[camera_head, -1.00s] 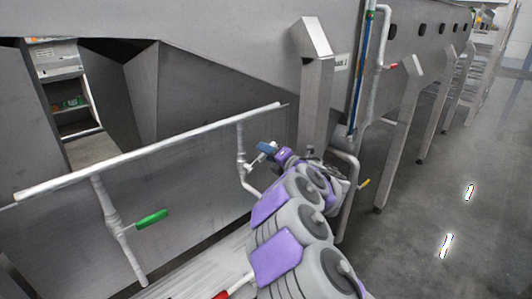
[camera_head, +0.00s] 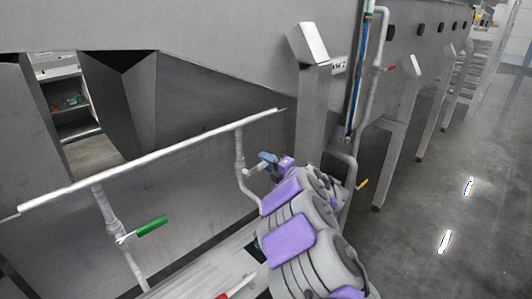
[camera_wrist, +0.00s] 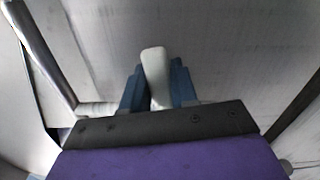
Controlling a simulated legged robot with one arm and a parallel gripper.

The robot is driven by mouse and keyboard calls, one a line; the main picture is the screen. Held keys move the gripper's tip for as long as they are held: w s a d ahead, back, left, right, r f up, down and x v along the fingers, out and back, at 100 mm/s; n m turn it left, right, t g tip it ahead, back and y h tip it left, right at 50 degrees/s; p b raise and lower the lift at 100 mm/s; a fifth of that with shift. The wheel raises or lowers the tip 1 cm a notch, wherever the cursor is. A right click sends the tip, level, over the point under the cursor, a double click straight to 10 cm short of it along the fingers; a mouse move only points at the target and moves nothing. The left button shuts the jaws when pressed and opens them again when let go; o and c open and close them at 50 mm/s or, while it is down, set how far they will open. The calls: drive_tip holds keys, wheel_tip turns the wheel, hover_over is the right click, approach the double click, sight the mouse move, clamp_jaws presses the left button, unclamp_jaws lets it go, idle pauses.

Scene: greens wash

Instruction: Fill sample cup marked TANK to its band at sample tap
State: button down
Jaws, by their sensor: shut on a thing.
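My gripper (camera_head: 268,158) has blue fingers and is at the second drop pipe (camera_head: 240,150) of the pale rail. In the wrist view its fingers (camera_wrist: 157,88) are shut on a pale, round-ended lever (camera_wrist: 154,75), which looks like a tap handle. A pale pipe stub (camera_wrist: 97,108) shows just left of the fingers. The tap's outlet is hidden. I see no sample cup, TANK mark or band in either view.
A valve with a green handle (camera_head: 152,226) hangs from the rail (camera_head: 150,160) at left. A steel leg (camera_head: 313,110) and upright pipes (camera_head: 362,75) stand beyond my arm. The floor (camera_head: 430,200) at right is clear.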

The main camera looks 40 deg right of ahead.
drive_tip(key=shift+f+m+p, duration=0.35)
drive_tip(key=shift+f+m, duration=0.55)
drive_tip(key=shift+m, duration=0.1)
drive_tip(key=c, duration=1)
unclamp_jaws()
drive_tip(key=shift+o, duration=0.2)
drive_tip(key=shift+r, duration=0.1)
drive_tip(key=shift+s, duration=0.15)
drive_tip(key=s+d+p, duration=0.1)
drive_tip(key=s, duration=1.6)
drive_tip(key=shift+d, duration=0.25)
